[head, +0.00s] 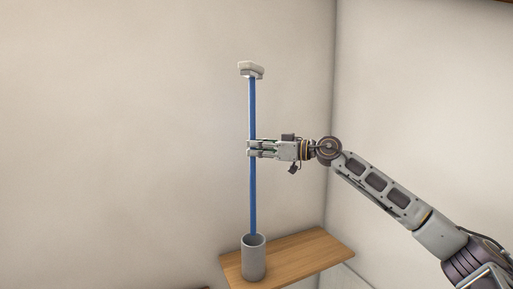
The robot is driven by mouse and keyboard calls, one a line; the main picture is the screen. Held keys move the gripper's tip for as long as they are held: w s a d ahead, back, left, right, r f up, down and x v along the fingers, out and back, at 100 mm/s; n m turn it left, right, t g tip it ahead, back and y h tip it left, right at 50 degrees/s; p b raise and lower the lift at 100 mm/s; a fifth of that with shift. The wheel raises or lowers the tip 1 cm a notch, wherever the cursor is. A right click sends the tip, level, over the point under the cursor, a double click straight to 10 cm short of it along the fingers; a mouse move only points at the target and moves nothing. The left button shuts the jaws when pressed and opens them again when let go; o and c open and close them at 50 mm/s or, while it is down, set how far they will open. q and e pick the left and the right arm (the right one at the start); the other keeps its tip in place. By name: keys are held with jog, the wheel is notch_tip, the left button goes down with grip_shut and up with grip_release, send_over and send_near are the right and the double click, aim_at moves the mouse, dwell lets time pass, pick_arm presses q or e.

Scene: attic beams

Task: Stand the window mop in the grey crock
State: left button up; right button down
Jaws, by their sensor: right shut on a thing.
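The window mop (252,105) has a long blue handle and a pale head at its top end. It is upright in the head view. My right gripper (251,149) comes in from the right and is shut on the handle around its middle. The grey crock (254,262) stands on a wooden shelf directly below the mop. The handle's lower end meets the crock's rim in the picture. I cannot tell whether its tip is inside the crock or behind it. My left gripper is not in view.
The wooden shelf (308,252) juts out near the wall corner, with bare board to the right of the crock. Plain pale walls (120,130) stand behind and to the right. The space around the mop's upper part is clear.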

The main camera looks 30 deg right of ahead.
notch_tip(320, 180, down, 10)
jog(key=b, duration=0.4)
dwell(1.3)
jog(key=shift+f+b, duration=0.95)
jog(key=shift+f, duration=1.5)
dwell(2.2)
jog(key=c, duration=1.3)
grip_release()
jog(key=shift+o, duration=0.2)
jog(key=shift+s+d, duration=0.1)
